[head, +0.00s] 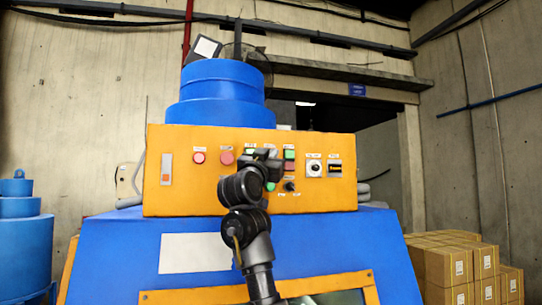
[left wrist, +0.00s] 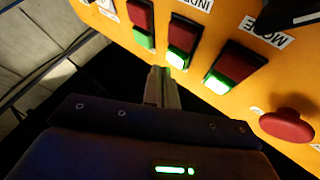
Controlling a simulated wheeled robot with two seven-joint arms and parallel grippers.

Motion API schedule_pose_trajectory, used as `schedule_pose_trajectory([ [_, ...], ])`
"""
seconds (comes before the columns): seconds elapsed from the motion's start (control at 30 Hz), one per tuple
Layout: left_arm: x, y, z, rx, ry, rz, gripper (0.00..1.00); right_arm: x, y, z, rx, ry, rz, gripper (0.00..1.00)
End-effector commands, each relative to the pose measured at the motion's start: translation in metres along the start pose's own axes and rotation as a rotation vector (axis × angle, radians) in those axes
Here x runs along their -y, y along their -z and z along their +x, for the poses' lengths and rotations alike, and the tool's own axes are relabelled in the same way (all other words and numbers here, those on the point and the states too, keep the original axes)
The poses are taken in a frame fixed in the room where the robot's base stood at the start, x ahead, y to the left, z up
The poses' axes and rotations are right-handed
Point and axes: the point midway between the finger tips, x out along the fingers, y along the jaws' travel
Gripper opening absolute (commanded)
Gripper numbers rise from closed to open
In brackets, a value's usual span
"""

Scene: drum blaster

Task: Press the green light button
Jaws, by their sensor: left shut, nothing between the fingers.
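The orange control panel (head: 210,190) carries red and green buttons in stacked pairs. In the left wrist view there is a dimmer green button (left wrist: 144,38), a bright green button (left wrist: 177,58) and another bright green button (left wrist: 217,84), each joined to a red one. My left gripper (left wrist: 160,72) is shut and empty, its fingertips close to the middle bright green button; I cannot tell whether they touch it. In the head view my left gripper (head: 264,155) is in front of the panel and hides part of the button group. My right gripper is not in view.
A red mushroom button (left wrist: 287,126) sticks out beside the pairs. A round dial (head: 314,168) and a black switch (head: 289,186) are right of the gripper. The blue machine body (head: 110,255) lies below the panel. Cardboard boxes (head: 450,270) stand at right.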

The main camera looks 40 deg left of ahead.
Motion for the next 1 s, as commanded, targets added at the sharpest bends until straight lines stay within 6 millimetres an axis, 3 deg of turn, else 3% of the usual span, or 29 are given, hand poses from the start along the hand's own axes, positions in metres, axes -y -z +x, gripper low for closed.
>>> schedule_pose_trajectory([
  [0.23,-0.003,0.003,-0.004,-0.001,0.000,0.003,0.00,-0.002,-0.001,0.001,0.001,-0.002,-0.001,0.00],
  [0.7,-0.024,0.024,-0.033,-0.001,0.001,0.002,0.00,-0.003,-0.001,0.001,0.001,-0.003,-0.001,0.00],
  [1.0,-0.025,0.025,-0.035,0.000,0.000,0.001,0.00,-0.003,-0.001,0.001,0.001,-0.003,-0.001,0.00],
])
